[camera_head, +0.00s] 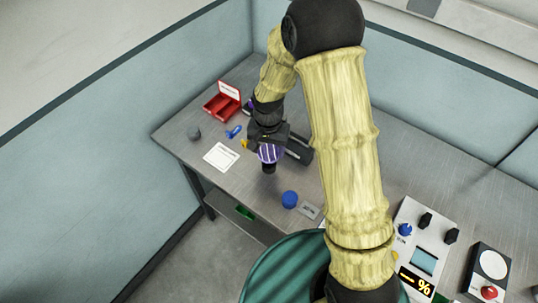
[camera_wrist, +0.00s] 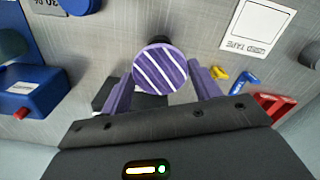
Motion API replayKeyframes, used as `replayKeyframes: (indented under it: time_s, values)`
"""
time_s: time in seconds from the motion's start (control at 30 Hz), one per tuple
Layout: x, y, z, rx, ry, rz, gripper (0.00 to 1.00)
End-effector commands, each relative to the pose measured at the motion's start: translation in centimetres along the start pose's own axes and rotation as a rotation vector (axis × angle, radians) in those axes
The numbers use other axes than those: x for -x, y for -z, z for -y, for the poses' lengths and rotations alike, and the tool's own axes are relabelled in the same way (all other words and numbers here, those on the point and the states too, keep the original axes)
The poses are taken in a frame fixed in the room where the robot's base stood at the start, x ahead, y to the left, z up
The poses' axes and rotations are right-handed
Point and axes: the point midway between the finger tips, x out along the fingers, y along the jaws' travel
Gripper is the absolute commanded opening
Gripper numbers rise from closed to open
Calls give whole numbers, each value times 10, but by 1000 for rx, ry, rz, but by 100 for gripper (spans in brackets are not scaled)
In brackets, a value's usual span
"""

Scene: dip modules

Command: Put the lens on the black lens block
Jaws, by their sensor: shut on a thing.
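My gripper (camera_head: 268,147) is shut on a purple, white-striped round piece (camera_head: 269,155), which I take to be the lens. In the wrist view the striped disc (camera_wrist: 160,69) sits between the two purple fingers of my gripper (camera_wrist: 160,85). A dark part shows just past the disc, and in the head view a dark part hangs under it. The held piece appears to be above the grey table. A black block (camera_head: 299,149), likely the lens block, stands just right of my gripper. In the wrist view a black piece (camera_wrist: 103,94) is partly hidden behind the left finger.
A white card (camera_head: 221,157), yellow piece (camera_head: 244,144), blue piece (camera_head: 234,131), grey cylinder (camera_head: 194,133) and red bin (camera_head: 222,106) lie left. A blue cylinder (camera_head: 290,199) stands near the front edge. A blue box (camera_wrist: 28,92) shows in the wrist view.

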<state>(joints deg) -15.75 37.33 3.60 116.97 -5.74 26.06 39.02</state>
Motion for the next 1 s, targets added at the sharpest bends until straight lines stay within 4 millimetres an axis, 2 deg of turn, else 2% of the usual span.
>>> replayKeyframes:
  time_s: [0.33, 0.77, 0.8, 0.9, 1.0]
  values:
    - [-37, 0, -2, -2, -2, 3, 41]
    - [-45, 0, 0, -1, 0, 0, 41]
    - [-44, 0, 0, -1, 0, 0, 68]
    - [-44, 0, 0, -1, 0, 0, 84]
    - [-44, 0, 0, -1, 0, 0, 84]
